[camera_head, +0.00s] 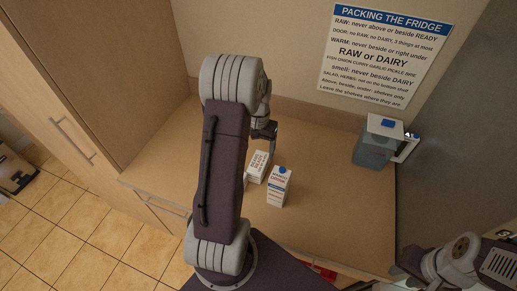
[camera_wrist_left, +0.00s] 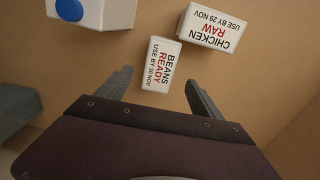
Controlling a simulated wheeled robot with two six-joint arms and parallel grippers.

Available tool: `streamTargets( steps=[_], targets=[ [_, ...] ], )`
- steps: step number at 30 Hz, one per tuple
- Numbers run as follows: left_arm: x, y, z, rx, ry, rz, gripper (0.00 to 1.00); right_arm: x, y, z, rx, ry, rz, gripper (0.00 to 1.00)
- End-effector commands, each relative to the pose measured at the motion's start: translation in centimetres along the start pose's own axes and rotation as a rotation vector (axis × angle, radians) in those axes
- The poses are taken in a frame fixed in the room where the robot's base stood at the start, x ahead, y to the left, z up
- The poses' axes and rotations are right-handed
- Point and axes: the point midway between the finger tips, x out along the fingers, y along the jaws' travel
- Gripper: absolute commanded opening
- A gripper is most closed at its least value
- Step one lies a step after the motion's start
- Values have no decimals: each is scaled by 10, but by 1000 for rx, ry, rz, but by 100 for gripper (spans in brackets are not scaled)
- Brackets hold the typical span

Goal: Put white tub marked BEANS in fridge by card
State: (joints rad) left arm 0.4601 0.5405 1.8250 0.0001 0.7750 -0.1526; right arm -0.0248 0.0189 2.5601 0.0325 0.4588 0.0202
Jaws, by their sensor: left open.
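The white tub marked BEANS READY, use by 30 Nov (camera_wrist_left: 160,65), stands on the counter in the left wrist view. My left gripper (camera_wrist_left: 158,78) is open, with its fingers at either side of the near part of this tub in the picture; I cannot tell the height between them. A white tub (camera_head: 257,166) shows beside my left arm in the head view, its lettering too small to read surely. My left gripper (camera_head: 265,131) is partly hidden by its arm there. The card PACKING THE FRIDGE (camera_head: 385,50) hangs on the back wall. My right gripper (camera_head: 408,268) is at the lower right, its jaws unclear.
A white tub marked CHICKEN RAW (camera_wrist_left: 210,27) stands close to the BEANS tub. A white carton with a blue cap (camera_head: 279,188) stands on the other side. A grey-blue container with a white lid (camera_head: 374,153) stands at the counter's right. The counter's front right (camera_head: 340,215) is clear.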

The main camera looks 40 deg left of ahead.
Motion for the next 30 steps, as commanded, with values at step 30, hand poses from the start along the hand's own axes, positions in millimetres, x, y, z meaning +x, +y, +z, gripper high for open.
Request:
streamTargets(
  steps=[30],
  targets=[
    [110,0,-1,1,-6,1,80,8,0,1,0,0,0,32]
  ],
)
